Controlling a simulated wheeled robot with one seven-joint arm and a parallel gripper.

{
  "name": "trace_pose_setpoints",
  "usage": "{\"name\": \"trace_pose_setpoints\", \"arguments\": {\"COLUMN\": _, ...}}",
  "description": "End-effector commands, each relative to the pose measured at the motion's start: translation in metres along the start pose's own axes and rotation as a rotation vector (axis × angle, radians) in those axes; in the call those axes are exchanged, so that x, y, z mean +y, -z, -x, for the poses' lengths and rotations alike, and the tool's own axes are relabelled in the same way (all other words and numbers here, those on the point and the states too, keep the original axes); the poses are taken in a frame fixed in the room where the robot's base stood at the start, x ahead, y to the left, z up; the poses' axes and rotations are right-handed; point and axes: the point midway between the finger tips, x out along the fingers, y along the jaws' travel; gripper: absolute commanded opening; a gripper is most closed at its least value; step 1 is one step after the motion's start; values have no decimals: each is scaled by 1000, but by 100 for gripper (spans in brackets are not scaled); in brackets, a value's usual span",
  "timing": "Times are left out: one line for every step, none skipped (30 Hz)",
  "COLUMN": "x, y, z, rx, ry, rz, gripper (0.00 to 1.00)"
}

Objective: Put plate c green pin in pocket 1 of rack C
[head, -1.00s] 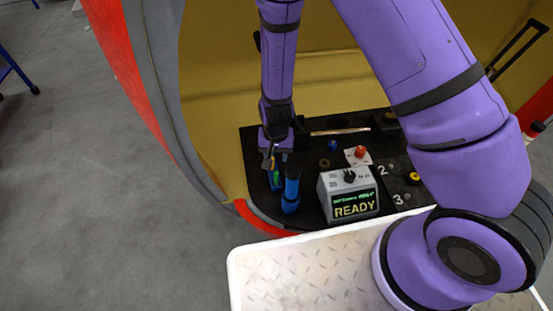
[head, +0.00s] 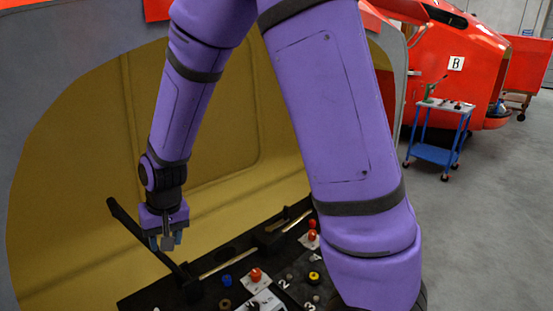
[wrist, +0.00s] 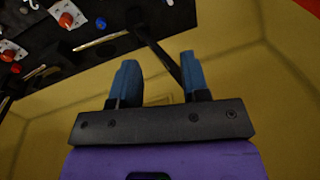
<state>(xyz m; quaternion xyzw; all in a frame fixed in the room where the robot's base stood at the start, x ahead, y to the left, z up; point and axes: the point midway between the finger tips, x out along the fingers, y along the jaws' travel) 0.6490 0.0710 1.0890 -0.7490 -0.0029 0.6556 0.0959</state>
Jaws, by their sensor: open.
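My gripper (head: 166,242) hangs at the end of the purple arm, above the far left of a black panel in the head view. In the wrist view its two blue fingers (wrist: 160,78) stand apart with nothing between them. I cannot make out a green pin, plate C or rack C in either view now. The black panel (head: 150,300) is cut off by the lower edge of the head view. The figures 2 and 3 show on it beside small knobs.
The panel carries a red button (head: 255,275), a blue knob (head: 227,281), a yellow knob (head: 314,277) and a raised black bar (head: 140,230). A yellow-brown shell wall (head: 90,200) stands close behind my gripper. Far right, a blue cart (head: 437,153) stands by a red nosecone marked B.

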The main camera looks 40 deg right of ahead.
Motion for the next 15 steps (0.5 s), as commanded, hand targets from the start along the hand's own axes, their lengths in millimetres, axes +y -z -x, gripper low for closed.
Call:
{"name": "trace_pose_setpoints", "arguments": {"x": 6, "y": 0, "z": 22, "rx": 21, "ry": 9, "rz": 5, "gripper": 42}}
{"name": "trace_pose_setpoints", "arguments": {"x": 9, "y": -2, "z": 33, "rx": 29, "ry": 12, "rz": 11, "gripper": 42}}
{"name": "trace_pose_setpoints", "arguments": {"x": 13, "y": -4, "z": 47, "rx": 40, "ry": 15, "rz": 20, "gripper": 42}}
{"name": "trace_pose_setpoints", "arguments": {"x": 17, "y": -6, "z": 58, "rx": 49, "ry": 18, "rz": 25, "gripper": 42}}
{"name": "trace_pose_setpoints", "arguments": {"x": 20, "y": -8, "z": 68, "rx": 58, "ry": 20, "rz": 31, "gripper": 42}}
{"name": "trace_pose_setpoints", "arguments": {"x": 25, "y": -11, "z": 82, "rx": 70, "ry": 21, "rz": 38, "gripper": 42}}
{"name": "trace_pose_setpoints", "arguments": {"x": 29, "y": -14, "z": 92, "rx": 78, "ry": 22, "rz": 44, "gripper": 42}}
{"name": "trace_pose_setpoints", "arguments": {"x": 33, "y": -17, "z": 102, "rx": 88, "ry": 22, "rz": 50, "gripper": 42}}
{"name": "trace_pose_setpoints", "arguments": {"x": 38, "y": -22, "z": 115, "rx": 100, "ry": 23, "rz": 58, "gripper": 42}}
{"name": "trace_pose_setpoints", "arguments": {"x": 42, "y": -25, "z": 124, "rx": 110, "ry": 22, "rz": 63, "gripper": 42}}
{"name": "trace_pose_setpoints", "arguments": {"x": 46, "y": -29, "z": 133, "rx": 118, "ry": 21, "rz": 69, "gripper": 42}}
{"name": "trace_pose_setpoints", "arguments": {"x": 51, "y": -35, "z": 145, "rx": 131, "ry": 19, "rz": 76, "gripper": 42}}
{"name": "trace_pose_setpoints", "arguments": {"x": 55, "y": -40, "z": 154, "rx": 140, "ry": 17, "rz": 81, "gripper": 42}}
{"name": "trace_pose_setpoints", "arguments": {"x": 59, "y": -44, "z": 162, "rx": 151, "ry": 15, "rz": 86, "gripper": 42}}
{"name": "trace_pose_setpoints", "arguments": {"x": 64, "y": -51, "z": 173, "rx": 163, "ry": 11, "rz": 94, "gripper": 42}}
